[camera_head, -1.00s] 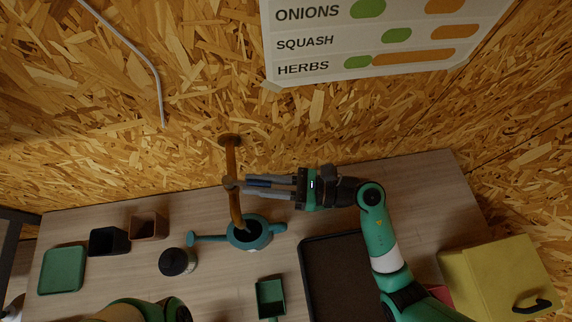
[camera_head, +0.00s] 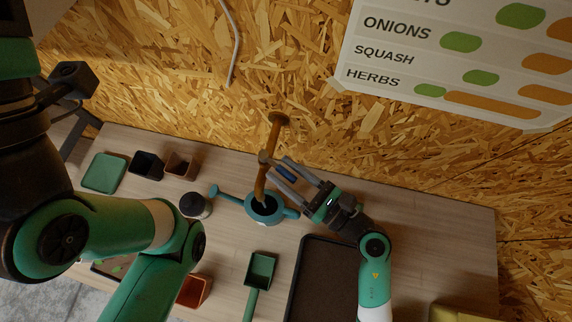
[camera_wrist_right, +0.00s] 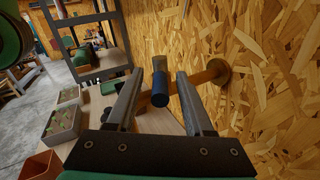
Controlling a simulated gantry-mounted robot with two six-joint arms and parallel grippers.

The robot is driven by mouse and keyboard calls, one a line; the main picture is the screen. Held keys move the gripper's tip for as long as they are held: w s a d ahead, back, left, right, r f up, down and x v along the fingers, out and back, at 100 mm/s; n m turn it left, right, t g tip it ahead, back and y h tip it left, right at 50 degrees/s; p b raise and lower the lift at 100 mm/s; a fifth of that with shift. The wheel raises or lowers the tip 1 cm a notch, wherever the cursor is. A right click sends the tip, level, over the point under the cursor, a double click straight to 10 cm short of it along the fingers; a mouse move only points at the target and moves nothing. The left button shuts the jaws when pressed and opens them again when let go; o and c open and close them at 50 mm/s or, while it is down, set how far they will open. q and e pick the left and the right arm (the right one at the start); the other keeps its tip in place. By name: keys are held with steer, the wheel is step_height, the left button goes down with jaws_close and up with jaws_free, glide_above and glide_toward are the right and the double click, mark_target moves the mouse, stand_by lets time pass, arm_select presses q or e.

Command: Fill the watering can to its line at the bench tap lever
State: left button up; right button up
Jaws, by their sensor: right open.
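The teal watering can (camera_head: 275,216) stands upright on the bench with its spout to the left. The brown tap pipe (camera_head: 260,182) comes from the wall and ends over the can's dark opening. No water stream shows, and I cannot make out the fill line or the water level. My right gripper (camera_head: 285,171) is open at the tap, its fingers on either side of the blue tap lever (camera_head: 286,174). The lever also shows between the fingers in the right wrist view (camera_wrist_right: 160,88); I cannot tell whether they touch it. My left gripper is out of view.
A dark jar (camera_head: 195,206) stands left of the can. A green scoop (camera_head: 260,270) and a black tray (camera_head: 325,275) lie in front. Small pots (camera_head: 147,165) and a green tray (camera_head: 104,173) sit at the left.

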steer(key=b+v, duration=0.1)
steer(key=v, duration=1)
steer(key=shift+s+d, duration=0.15)
steer(key=shift+d, duration=0.1)
stand_by(6.7)
